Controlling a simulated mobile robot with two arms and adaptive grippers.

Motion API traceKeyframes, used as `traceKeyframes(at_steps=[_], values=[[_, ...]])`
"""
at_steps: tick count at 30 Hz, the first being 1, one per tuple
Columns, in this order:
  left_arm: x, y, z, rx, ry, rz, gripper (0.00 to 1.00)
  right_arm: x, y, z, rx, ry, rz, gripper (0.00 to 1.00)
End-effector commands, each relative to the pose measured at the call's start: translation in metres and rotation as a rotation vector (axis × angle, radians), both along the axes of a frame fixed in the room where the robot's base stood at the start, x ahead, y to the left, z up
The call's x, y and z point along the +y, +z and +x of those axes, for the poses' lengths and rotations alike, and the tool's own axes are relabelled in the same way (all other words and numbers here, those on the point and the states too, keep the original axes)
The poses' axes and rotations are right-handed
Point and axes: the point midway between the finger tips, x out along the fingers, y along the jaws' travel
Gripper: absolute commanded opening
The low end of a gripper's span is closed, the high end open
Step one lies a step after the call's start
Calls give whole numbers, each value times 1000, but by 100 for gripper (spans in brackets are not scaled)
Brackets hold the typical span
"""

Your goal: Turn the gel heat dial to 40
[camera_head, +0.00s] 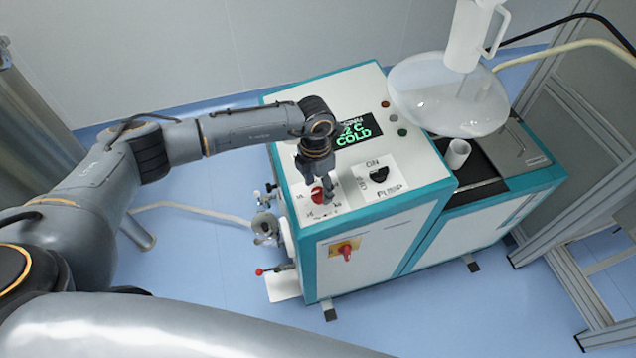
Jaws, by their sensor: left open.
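A display (357,131) behind the gripper shows green text ending in "C" and "COLD". My right gripper is not in view.
A black selector knob (379,175) sits on a white plate right of the dial. A red switch on a yellow plate (346,249) is on the front face. A large clear vessel (450,95) stands at the right. A metal frame (570,190) bounds the right side.

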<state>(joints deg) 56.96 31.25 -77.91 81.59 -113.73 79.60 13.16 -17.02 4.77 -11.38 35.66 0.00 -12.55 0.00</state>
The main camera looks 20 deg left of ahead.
Motion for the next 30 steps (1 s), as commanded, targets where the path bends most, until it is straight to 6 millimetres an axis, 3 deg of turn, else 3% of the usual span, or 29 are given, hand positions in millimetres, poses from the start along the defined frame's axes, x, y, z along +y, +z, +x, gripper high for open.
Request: traceKeyframes(at_steps=[11, 19, 30], values=[[0, -7, 0, -1, -1, 1, 57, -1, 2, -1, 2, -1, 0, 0], [0, -7, 0, -1, 0, -1, 4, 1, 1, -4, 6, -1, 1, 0], [0, -9, 0, -9, -54, 5, 3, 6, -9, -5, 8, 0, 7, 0]])
